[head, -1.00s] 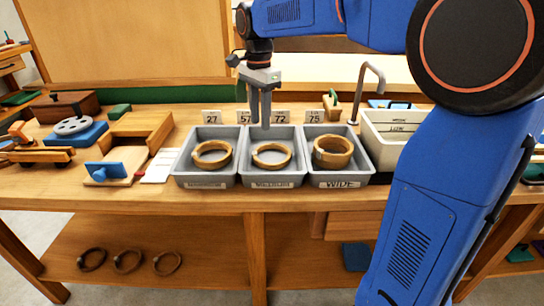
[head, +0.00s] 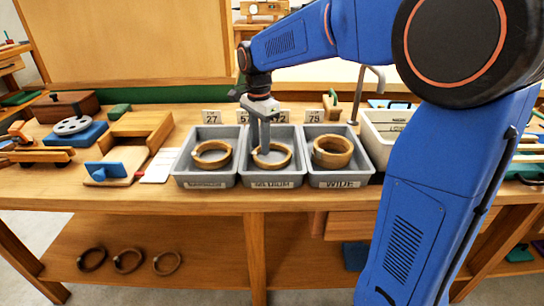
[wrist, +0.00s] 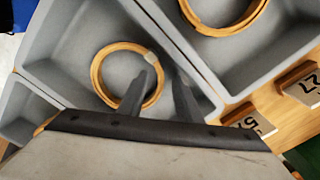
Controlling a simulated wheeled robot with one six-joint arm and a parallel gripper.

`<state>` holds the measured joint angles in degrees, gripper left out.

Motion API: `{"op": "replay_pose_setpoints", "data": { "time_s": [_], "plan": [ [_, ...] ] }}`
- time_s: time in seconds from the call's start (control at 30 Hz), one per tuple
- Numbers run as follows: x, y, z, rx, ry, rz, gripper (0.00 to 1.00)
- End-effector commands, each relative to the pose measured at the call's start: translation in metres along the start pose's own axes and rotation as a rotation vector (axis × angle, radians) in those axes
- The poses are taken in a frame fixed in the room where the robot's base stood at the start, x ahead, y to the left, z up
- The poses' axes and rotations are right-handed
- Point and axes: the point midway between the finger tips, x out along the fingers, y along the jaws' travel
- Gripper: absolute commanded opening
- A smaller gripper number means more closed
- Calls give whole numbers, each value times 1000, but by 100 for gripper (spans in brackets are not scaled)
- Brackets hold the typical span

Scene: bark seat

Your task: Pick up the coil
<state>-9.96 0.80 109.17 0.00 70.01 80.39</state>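Three tan bark coils lie in grey bins in the head view: a thin one (head: 212,163) at left, a middle one (head: 285,160) in the bin marked MEDIUM, and a taller one (head: 333,158) in the bin marked WIDE. My gripper (head: 265,150) points down over the far side of the middle coil. In the wrist view my gripper (wrist: 163,74) is open, with a gap between its fingers beside the pale patch on this coil (wrist: 97,75). Part of the coil's rim is hidden by the fingers. I cannot tell whether they touch it.
The medium bin (head: 272,184) has bins close on both sides. Number cards (head: 211,117) stand behind the bins. A pale tub (head: 378,150) and a tap stand at right; a wooden tray (head: 135,135) and toys at left. Several darker rings (head: 128,261) lie on the lower shelf.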

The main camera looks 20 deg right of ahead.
Motion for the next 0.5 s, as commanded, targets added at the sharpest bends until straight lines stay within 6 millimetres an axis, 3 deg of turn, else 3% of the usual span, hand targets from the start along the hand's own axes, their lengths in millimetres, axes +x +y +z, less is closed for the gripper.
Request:
{"op": "replay_pose_setpoints", "data": {
  "time_s": [0.07, 0.2, 0.5],
  "plan": [
    [0, 0, 0, 0, 0, 0, 31],
    [0, 0, 0, 0, 0, 0, 0],
    [0, 0, 0, 0, 0, 0, 0]
  ]
}}
